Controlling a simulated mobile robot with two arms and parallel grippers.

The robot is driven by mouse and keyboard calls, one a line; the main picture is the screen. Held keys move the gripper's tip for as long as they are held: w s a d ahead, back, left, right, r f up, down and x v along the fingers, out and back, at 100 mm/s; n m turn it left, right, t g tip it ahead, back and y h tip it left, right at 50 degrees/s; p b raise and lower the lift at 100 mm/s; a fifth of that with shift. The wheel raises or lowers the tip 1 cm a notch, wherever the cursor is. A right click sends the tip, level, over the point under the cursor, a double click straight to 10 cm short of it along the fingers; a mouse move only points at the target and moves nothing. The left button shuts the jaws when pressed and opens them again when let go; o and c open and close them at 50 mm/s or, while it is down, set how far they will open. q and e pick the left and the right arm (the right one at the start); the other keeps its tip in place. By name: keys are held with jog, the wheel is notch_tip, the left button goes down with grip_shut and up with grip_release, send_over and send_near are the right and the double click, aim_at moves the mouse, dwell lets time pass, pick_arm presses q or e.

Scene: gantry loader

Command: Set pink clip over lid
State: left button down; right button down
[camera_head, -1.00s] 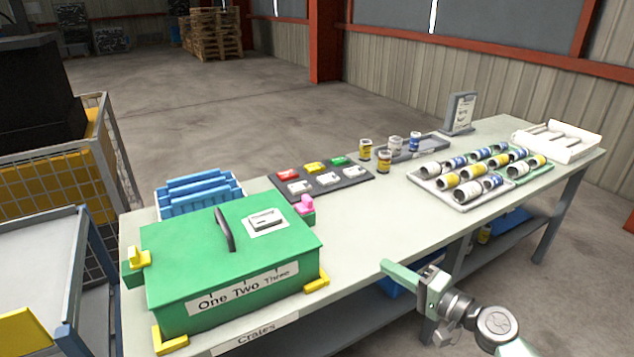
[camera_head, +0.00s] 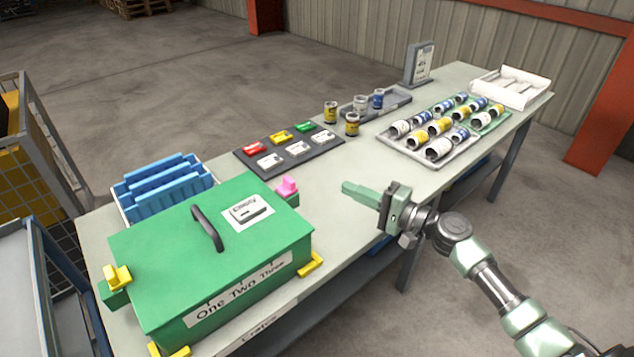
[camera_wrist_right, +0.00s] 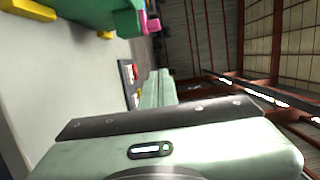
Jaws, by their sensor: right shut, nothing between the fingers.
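The green crate (camera_head: 150,262) stands at the near left of the table with its green lid (camera_head: 165,240) on; the lid has a dark handle and a white label. The pink clip (camera_head: 287,187) sits at the crate's right end, beside the lid's edge, on a green block. In the right wrist view, the pink clip (camera_wrist_right: 151,22) shows at the top next to green. My right gripper (camera_head: 347,189) is shut and empty, above the table to the right of the pink clip and apart from it. My left gripper is not in view.
A yellow clip (camera_head: 117,277) sits at the crate's left end. A blue rack (camera_head: 165,185) stands behind the crate. A dark tray of coloured blocks (camera_head: 288,150), several cans and a tray of cans (camera_head: 462,152) stand farther along.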

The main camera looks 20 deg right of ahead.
aim_at(293, 186)
jog(key=w+a+p, duration=0.4)
jog(key=w+a, duration=0.2)
jog(key=a, duration=0.3)
jog(key=shift+w+a+p, duration=0.2)
jog(key=shift+w+p, duration=0.1)
jog(key=shift+w, duration=0.05)
jog(key=shift+w, duration=0.1)
jog(key=shift+s+a, duration=0.3)
jog(key=shift+a, duration=0.35)
jog(key=shift+s+a, duration=0.25)
jog(key=shift+a, duration=0.4)
